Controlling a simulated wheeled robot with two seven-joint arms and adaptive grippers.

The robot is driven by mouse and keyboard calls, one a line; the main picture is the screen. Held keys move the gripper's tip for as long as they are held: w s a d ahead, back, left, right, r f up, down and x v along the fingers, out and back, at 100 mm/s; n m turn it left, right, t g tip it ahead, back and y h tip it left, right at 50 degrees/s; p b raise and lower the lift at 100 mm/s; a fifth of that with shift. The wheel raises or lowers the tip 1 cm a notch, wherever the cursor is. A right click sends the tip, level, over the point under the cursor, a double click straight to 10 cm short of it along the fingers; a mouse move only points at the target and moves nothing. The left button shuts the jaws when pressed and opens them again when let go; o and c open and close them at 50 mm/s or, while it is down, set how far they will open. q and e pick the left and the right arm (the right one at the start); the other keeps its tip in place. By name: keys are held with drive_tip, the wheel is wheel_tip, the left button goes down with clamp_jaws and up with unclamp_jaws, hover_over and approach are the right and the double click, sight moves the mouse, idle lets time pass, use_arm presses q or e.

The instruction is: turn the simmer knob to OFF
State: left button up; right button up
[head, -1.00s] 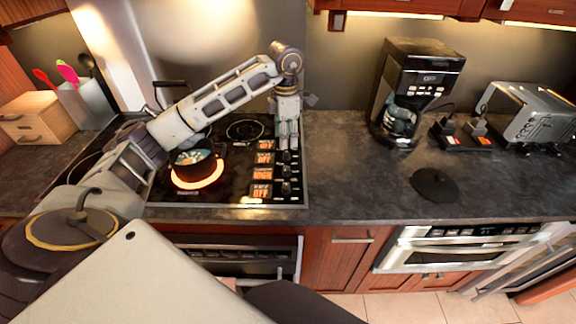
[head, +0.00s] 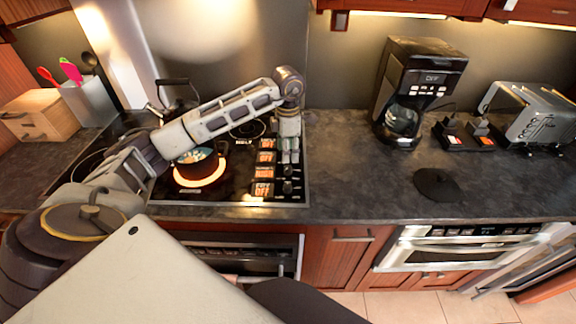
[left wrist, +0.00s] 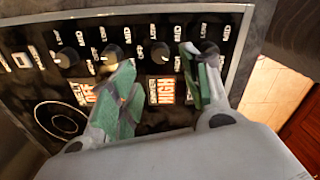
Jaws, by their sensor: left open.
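The cooktop's row of black knobs runs along its right side. In the left wrist view one knob (left wrist: 160,52) stands beside an orange display (left wrist: 161,91) reading HIGH; its smaller word is too blurred to read surely as simmer. My left gripper (head: 288,150) points down over the row. In the left wrist view its green-padded fingers (left wrist: 158,58) are open, with that knob between their tips; contact cannot be told. The fingers partly hide neighbouring knobs and displays. Another display (left wrist: 85,93) reads OFF. My right gripper is out of view.
A dark pot (head: 195,160) sits on a glowing burner under my left arm. A kettle (head: 176,92) stands behind it. The counter right of the cooktop is clear up to a black disc (head: 437,185) and a coffee maker (head: 415,90).

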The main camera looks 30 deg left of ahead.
sight(288, 167)
use_arm(q)
drive_tip(key=shift+f+p, duration=0.4)
drive_tip(key=shift+f, duration=3.4)
drive_tip(key=c, duration=1)
